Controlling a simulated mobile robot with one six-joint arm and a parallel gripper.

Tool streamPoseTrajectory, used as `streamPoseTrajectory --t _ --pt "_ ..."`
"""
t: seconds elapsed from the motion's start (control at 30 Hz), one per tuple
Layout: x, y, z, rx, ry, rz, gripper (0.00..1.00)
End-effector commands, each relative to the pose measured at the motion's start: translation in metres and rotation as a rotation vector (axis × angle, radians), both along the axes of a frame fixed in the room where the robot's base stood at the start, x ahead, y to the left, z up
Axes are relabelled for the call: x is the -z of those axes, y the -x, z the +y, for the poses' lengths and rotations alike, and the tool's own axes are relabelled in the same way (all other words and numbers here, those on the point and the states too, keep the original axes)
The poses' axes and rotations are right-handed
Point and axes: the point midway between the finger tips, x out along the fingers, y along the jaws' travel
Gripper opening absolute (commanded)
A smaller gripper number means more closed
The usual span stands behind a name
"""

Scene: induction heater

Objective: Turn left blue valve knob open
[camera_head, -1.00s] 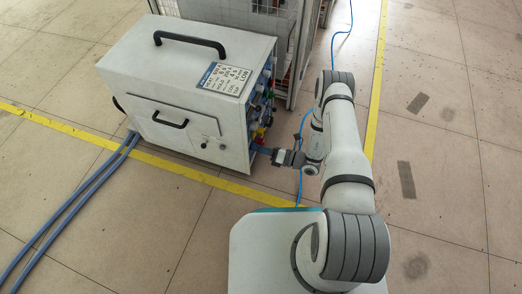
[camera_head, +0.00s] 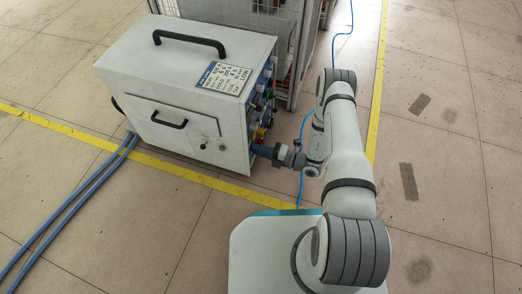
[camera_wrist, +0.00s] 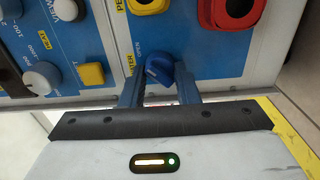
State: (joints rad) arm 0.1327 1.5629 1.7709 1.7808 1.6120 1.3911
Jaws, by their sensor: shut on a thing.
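The blue valve knob (camera_wrist: 159,70) sits low on the panel, at the middle of the wrist view. Its pointer is tilted in that view. My gripper (camera_wrist: 160,82) has one blue finger on each side of the knob and is shut on it. In the head view, my gripper (camera_head: 262,150) reaches the lower front part of the heater's right side. The knob itself is hidden there by the fingers.
The white induction heater (camera_head: 180,95) stands on the tiled floor. The wrist view shows a yellow button (camera_wrist: 92,74), a red-framed control (camera_wrist: 238,8) and a grey knob (camera_wrist: 42,77) near the fingers. A blue hose (camera_head: 301,165) runs behind my wrist.

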Motion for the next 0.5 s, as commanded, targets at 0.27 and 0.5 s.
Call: streamPoseTrajectory --t 0.27,0.5 --pt "0.0011 0.0009 0.0008 -0.002 -0.001 0.011 0.06" --pt "0.0012 0.0003 0.0002 0.0 0.0 0.009 0.33"
